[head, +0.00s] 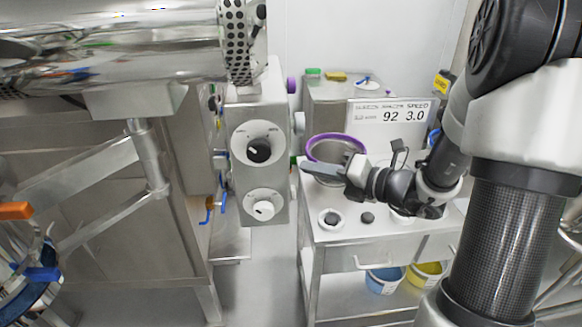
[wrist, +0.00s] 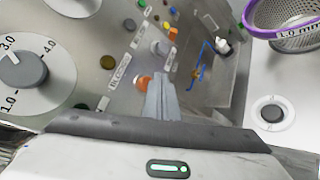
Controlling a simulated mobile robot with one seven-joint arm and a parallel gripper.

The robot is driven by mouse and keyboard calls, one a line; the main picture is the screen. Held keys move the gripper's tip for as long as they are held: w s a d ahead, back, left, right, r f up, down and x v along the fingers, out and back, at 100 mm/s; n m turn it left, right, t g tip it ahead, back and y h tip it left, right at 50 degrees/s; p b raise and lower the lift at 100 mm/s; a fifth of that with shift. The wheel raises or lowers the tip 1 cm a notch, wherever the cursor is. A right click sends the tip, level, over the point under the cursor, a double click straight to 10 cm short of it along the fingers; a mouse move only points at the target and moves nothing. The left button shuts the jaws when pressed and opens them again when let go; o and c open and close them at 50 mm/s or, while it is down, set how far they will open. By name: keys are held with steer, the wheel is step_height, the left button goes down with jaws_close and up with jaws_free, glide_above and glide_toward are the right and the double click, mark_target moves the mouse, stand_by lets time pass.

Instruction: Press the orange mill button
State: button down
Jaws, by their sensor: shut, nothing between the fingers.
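In the wrist view, an orange button (wrist: 143,83) stands out from a grey panel, just left of my fingertips. Part of it is close to the fingers, and I cannot tell whether they touch. My gripper (wrist: 162,80) is shut and empty, pointing toward that panel. In the head view, my gripper (head: 308,168) reaches left from the right side, near the grey control box (head: 240,195). The button face of the box is not seen in the head view.
In the head view, the purple-rimmed bowl (head: 350,138) sits on a white cart (head: 335,250) behind my gripper. A steel drum (head: 110,45) hangs upper left.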

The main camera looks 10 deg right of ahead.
steer(key=d+p, duration=0.1)
steer(key=d, duration=0.3)
steer(key=shift+d, duration=0.35)
stand_by(0.3)
